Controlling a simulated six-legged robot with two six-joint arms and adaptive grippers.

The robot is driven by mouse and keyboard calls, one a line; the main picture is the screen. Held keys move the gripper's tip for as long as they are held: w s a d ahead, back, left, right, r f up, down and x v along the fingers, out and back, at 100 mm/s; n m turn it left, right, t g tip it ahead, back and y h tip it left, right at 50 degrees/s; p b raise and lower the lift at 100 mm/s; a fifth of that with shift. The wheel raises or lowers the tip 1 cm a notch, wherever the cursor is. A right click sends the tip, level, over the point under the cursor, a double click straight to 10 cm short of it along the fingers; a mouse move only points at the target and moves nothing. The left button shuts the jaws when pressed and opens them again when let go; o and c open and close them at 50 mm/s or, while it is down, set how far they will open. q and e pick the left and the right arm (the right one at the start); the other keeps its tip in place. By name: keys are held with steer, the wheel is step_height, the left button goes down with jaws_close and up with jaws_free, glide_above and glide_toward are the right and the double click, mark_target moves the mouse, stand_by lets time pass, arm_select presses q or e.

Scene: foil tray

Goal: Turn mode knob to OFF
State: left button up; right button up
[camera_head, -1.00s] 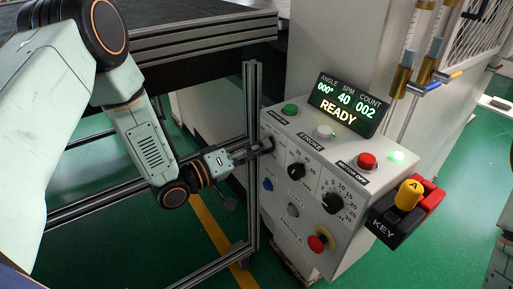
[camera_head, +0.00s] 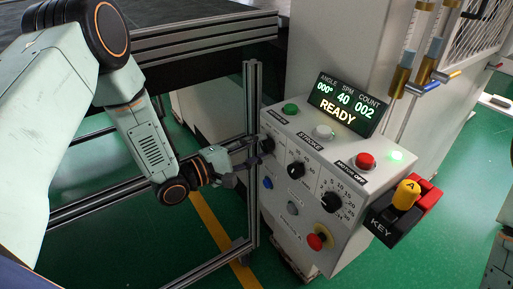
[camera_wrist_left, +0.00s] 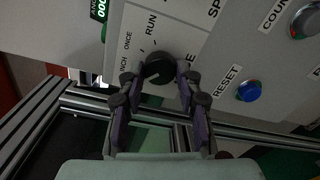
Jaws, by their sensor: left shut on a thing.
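The mode knob (camera_wrist_left: 158,68) is a round black knob on the white sloped control panel (camera_wrist_left: 185,28). In the left wrist view INCH, ONCE and RUN are printed around it, and part of another label shows at its right. An OFF mark and the knob's pointer are not readable. My left gripper (camera_wrist_left: 160,84) has one finger on each side of the knob and is shut on it. In the head view my left gripper (camera_head: 255,156) is at the panel's left edge, and the mode knob (camera_head: 267,145) is partly covered by it. My right gripper is not in view.
The panel holds two dial knobs (camera_head: 296,170) (camera_head: 332,202), a blue reset button (camera_wrist_left: 249,91), a red motor-off button (camera_head: 365,161) and a red-yellow stop button (camera_head: 319,239). A display (camera_head: 342,104) reads READY. A metal frame post (camera_head: 252,120) stands close beside my gripper.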

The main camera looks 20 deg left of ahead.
arm_select(q)
steer(key=shift+w+n, duration=0.1)
steer(key=shift+n, duration=1.1)
steer(key=o, duration=1.2)
steer(key=shift+c, duration=0.2)
steer(key=v, duration=1.2)
steer(key=shift+f, duration=0.1)
